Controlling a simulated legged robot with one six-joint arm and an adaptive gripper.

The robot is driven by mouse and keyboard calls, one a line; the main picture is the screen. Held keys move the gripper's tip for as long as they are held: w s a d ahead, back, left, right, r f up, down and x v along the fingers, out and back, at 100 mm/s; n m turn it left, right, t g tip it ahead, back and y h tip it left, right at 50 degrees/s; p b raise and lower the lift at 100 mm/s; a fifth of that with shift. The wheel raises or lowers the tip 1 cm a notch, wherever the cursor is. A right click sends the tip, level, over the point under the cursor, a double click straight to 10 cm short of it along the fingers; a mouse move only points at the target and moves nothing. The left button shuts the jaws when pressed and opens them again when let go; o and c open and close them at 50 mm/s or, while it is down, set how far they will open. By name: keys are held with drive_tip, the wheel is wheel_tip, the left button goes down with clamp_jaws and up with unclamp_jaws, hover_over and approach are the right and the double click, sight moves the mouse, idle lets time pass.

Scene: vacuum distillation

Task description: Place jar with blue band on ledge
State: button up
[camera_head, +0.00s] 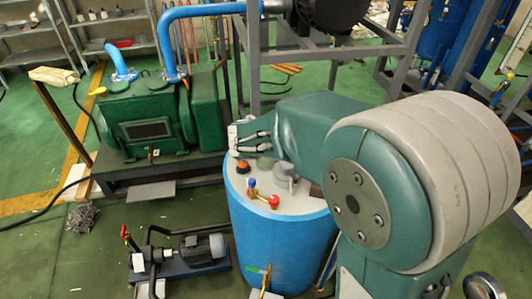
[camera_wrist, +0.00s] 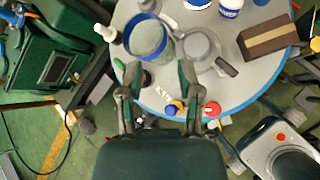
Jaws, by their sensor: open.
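A smaller white jar with blue (camera_wrist: 231,8) stands at the far edge; which one the task means I cannot tell. In the head view, my gripper (camera_head: 234,136) reaches left above the blue drum (camera_head: 280,248). I cannot make out a ledge for certain.
A green pump (camera_head: 150,115) stands left. A small motor (camera_head: 195,250) sits on the floor. Steel framing (camera_head: 330,52) rises behind.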

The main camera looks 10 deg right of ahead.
drive_tip(key=w+f+n, duration=0.2)
drive_tip(key=w+f, duration=0.1)
drive_tip(key=w, duration=0.1)
drive_tip(key=w+a+f+n, duration=0.1)
drive_tip(key=w+f+n, duration=0.1)
drive_tip(key=w+f, duration=0.2)
drive_tip(key=w+f+n+t, duration=0.1)
drive_tip(key=w+f+n, duration=0.1)
drive_tip(key=w+f, duration=0.1)
drive_tip(key=shift+w+a+f+y, duration=0.15)
drive_tip(key=shift+w+f+y, duration=0.05)
drive_tip(key=shift+w, duration=0.25)
drive_tip(key=shift+w+a+f+y, duration=0.1)
drive_tip(key=shift+w+f+y, duration=0.1)
drive_tip(key=shift+w, duration=0.25)
drive_tip(key=shift+r, duration=0.1)
clamp_jaws()
